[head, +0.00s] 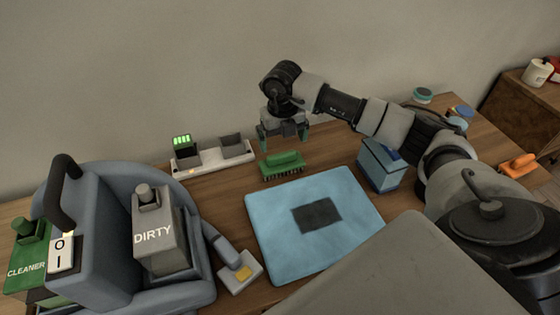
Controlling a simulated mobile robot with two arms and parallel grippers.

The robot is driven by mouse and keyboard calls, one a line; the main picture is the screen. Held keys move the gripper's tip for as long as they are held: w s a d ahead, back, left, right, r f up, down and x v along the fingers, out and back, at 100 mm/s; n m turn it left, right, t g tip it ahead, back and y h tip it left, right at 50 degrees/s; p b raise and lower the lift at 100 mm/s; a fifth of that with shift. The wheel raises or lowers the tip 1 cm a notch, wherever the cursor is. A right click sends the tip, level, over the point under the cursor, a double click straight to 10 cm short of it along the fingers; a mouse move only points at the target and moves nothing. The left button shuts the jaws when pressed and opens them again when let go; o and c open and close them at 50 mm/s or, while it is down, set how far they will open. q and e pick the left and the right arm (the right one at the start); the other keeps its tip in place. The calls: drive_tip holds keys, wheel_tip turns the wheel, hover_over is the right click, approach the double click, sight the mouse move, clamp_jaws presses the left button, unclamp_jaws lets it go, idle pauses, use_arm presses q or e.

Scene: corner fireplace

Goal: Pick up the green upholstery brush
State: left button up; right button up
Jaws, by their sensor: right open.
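The green upholstery brush (282,164) lies on the wooden table, green back up and dark bristles down, behind the light blue cloth. My right gripper (283,137) is open and empty. It points down and appears above and slightly behind the brush, with its fingers apart from it. My right arm reaches in from the right side. My left gripper is not in view.
A blue cleaning machine with a DIRTY tank (158,240) fills the front left. A white charger tray (212,156) stands left of the brush. The blue cloth (270,240) with a dark patch lies in front. A blue box (380,166) stands to the right.

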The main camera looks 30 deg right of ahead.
sight(282, 154)
drive_tip(key=shift+s+f, duration=0.1)
drive_tip(key=shift+f, duration=0.5)
drive_tip(key=shift+w+d+f+p, duration=0.1)
drive_tip(key=shift+w+f+p, duration=0.1)
drive_tip(key=shift+f, duration=0.8)
drive_tip(key=shift+w+d+f+p, duration=0.1)
drive_tip(key=shift+w+f, duration=0.05)
drive_tip(key=shift+f, duration=0.85)
drive_tip(key=shift+w+d+f+p, duration=0.1)
drive_tip(key=shift+w+f+p, duration=0.1)
drive_tip(key=shift+f, duration=0.8)
drive_tip(key=c, duration=0.7)
